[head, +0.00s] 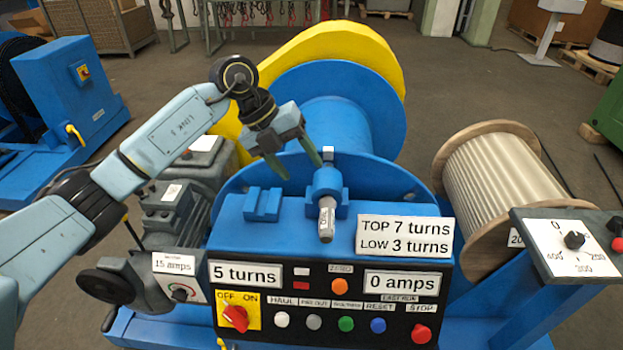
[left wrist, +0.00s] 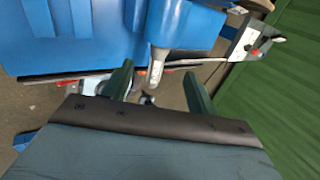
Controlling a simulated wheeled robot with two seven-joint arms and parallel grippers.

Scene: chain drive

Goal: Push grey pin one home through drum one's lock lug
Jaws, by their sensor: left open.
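The grey pin (head: 326,219) carries a small label and points down toward the front, its upper end in the blue lock lug (head: 327,184) on top of the control cabinet. The blue drum (head: 322,100) stands behind it. My left gripper (head: 294,166) is open above and to the left of the lug, its green fingers apart. In the left wrist view the grey pin (left wrist: 157,68) hangs from the blue lug (left wrist: 168,25), ahead of the open left gripper (left wrist: 157,85). I cannot tell whether a finger touches the lug. My right gripper is not in view.
The blue control cabinet (head: 230,222) has a "5 turns" display, a "0 amps" display and several buttons. An empty blue bracket (head: 263,204) stands left of the lug. A grey motor (head: 180,208) is at the left, a wooden rope reel (head: 503,180) at the right.

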